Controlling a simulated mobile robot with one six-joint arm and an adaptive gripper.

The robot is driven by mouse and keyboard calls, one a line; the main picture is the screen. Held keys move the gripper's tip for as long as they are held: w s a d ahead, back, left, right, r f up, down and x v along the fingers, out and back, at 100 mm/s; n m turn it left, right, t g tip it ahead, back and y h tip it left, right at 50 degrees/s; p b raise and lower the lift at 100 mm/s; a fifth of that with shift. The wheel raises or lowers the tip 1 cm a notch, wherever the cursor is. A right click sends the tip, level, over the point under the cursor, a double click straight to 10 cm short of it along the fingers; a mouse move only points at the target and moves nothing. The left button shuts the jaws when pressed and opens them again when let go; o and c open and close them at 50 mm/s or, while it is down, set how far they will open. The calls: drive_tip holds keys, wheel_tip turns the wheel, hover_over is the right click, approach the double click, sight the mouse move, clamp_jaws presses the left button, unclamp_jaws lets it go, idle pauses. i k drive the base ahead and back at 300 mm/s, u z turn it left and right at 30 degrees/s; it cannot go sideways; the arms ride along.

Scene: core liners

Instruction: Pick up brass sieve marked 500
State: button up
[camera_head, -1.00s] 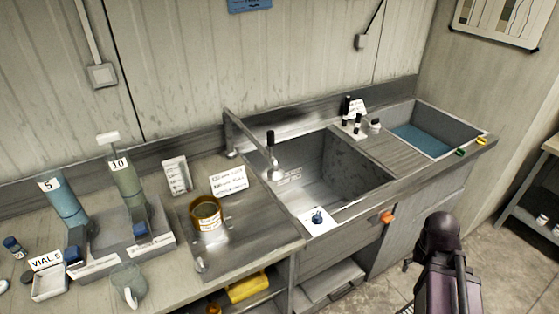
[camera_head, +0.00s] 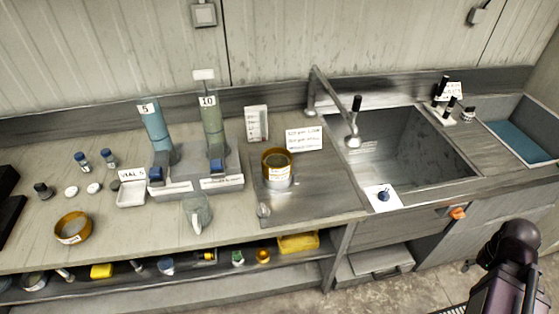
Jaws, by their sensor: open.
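Two brass sieves show. One brass sieve (camera_head: 277,168) stands on the steel drainboard left of the sink, with a pale label on its front and something pale below it. The other brass sieve (camera_head: 73,228) sits at the left on the counter, near its front edge, also with a pale label. The marks on both labels are too small to read, so I cannot tell which is marked 500. Part of my arm shows at the lower right, well away from both sieves. My gripper cannot be made out.
A sink (camera_head: 405,150) with a tap lies right of the drainboard. Two tall cylinders marked 5 (camera_head: 157,128) and 10 (camera_head: 212,125) stand behind a clear jug (camera_head: 197,214). A white tray (camera_head: 132,192), small vials and lids are nearby. A lower shelf holds several small items.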

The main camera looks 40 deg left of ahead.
sight(275, 161)
drive_tip(key=z, duration=1.25)
drive_tip(key=k, duration=0.1)
drive_tip(key=u, duration=3.05)
drive_tip(key=k, duration=0.6)
drive_tip(key=z, duration=0.2)
drive_tip(key=i, duration=0.55)
drive_tip(key=u, duration=0.05)
